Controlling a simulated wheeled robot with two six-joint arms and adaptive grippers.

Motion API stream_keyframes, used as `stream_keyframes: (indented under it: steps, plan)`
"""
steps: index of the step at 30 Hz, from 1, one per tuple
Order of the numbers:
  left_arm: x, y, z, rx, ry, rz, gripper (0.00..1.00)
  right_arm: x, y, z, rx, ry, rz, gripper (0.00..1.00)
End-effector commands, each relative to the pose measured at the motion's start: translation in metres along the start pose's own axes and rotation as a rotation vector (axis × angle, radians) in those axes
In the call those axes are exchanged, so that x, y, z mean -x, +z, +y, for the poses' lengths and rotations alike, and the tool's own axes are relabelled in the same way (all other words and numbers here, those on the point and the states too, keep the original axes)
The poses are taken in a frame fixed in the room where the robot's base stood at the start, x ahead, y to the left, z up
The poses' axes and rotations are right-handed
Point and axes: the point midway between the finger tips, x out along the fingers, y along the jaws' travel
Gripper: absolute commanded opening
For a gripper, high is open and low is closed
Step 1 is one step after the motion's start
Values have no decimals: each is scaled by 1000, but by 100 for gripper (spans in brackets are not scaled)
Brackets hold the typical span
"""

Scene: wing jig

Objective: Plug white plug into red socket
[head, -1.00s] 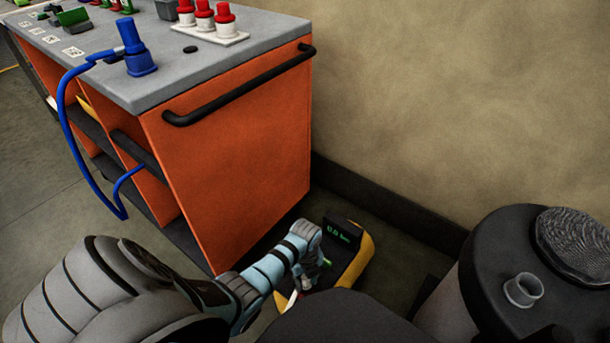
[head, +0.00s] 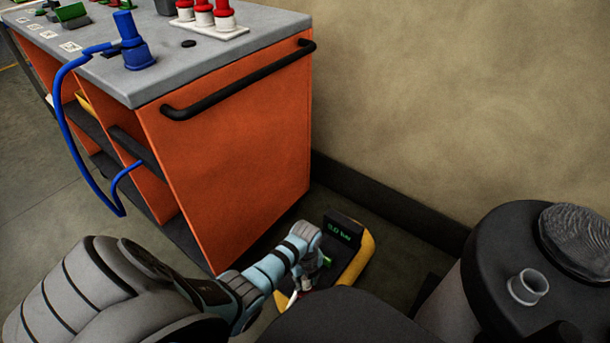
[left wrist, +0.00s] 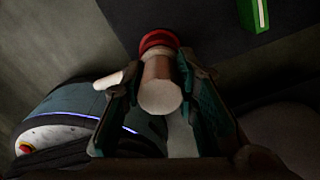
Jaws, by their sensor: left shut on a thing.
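My left gripper (head: 314,272) is low beside the floor unit, partly hidden behind my own body. In the left wrist view, its fingers (left wrist: 160,88) are shut on a pale cylindrical plug (left wrist: 159,92), whose round end faces the camera. A red ring (left wrist: 158,39) shows at the plug's far end; I cannot tell whether it belongs to the plug or is a socket there. Red-topped white fittings (head: 203,14) stand in a row on the cart. My right gripper is not in view.
An orange cart (head: 235,150) with a grey top and black handle (head: 240,82) stands at left. On it is a blue plug (head: 134,42) with a hanging blue cable. A yellow-edged unit with a green-lit display (head: 343,230) sits on the floor by the wall.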

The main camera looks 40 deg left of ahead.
Motion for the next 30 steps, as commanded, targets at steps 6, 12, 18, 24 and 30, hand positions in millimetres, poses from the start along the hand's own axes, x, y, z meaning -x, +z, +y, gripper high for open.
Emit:
stream_keyframes:
  steps: [6, 12, 18, 24, 30]
  plan:
    - [-3, 0, 0, 0, -1, 0, 0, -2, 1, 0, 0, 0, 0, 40]
    - [-3, 0, 0, 0, 0, 0, 41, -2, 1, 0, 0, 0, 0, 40]
    - [-3, 0, 0, 0, 0, 0, 50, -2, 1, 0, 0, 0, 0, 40]
    - [0, 0, 0, 0, 0, 0, 50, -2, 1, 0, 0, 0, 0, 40]
    - [38, 1, -1, -1, -4, -3, 50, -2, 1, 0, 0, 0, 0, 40]
